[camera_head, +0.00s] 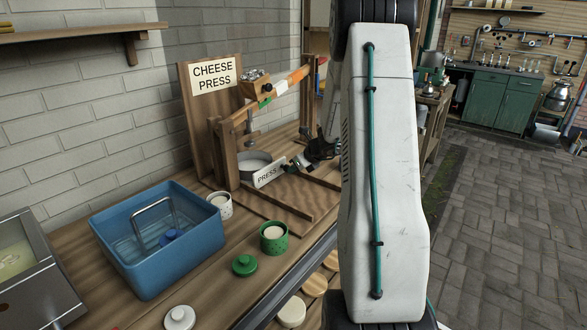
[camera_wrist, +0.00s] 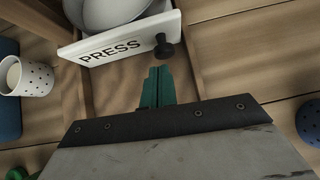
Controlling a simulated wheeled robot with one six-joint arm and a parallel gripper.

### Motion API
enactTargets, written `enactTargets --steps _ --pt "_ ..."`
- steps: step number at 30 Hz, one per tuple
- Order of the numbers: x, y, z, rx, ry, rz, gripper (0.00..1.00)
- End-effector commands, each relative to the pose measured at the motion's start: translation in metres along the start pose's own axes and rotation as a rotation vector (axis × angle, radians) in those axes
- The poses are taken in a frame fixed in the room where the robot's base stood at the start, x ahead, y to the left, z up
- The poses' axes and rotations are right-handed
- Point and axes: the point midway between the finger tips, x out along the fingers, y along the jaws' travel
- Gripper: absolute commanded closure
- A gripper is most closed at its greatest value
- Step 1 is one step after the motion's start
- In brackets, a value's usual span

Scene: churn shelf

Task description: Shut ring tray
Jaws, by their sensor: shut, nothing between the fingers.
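The ring tray has a white front plate (camera_head: 268,174) lettered PRESS, seen below the cheese press. In the wrist view the same plate (camera_wrist: 120,38) has a dark round knob (camera_wrist: 163,47) near its right end. A pale grey ring (camera_head: 253,162) stands behind the plate and partly shows in the wrist view (camera_wrist: 112,12). My gripper (camera_wrist: 157,75) has its green fingers together and empty, just in front of the knob, with a small gap in the picture. In the head view my gripper (camera_head: 293,166) is near the plate's right end, small and partly hidden. How far out the tray stands is unclear.
Wooden rails (camera_head: 275,206) run in front of the press. A blue tub (camera_head: 150,270), a white speckled cup (camera_head: 220,204), a green cup (camera_head: 273,238) and a green lid (camera_head: 244,265) stand on the bench. The press frame (camera_head: 229,155) rises beside the tray.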

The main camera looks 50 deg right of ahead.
Motion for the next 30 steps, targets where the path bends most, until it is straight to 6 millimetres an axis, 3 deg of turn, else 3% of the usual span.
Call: enactTargets --steps 3,9,15,21,30 --pt "-0.02 -0.006 -0.014 0.007 0.002 -0.01 1.0" --pt "-0.068 -0.005 -0.013 0.005 0.003 -0.011 1.0" --pt "-0.099 -0.002 -0.013 0.005 0.004 -0.007 1.0" --pt "-0.111 -0.002 -0.013 0.005 0.006 -0.006 1.0" --pt "-0.111 -0.001 -0.013 -0.027 0.005 -0.002 1.0"
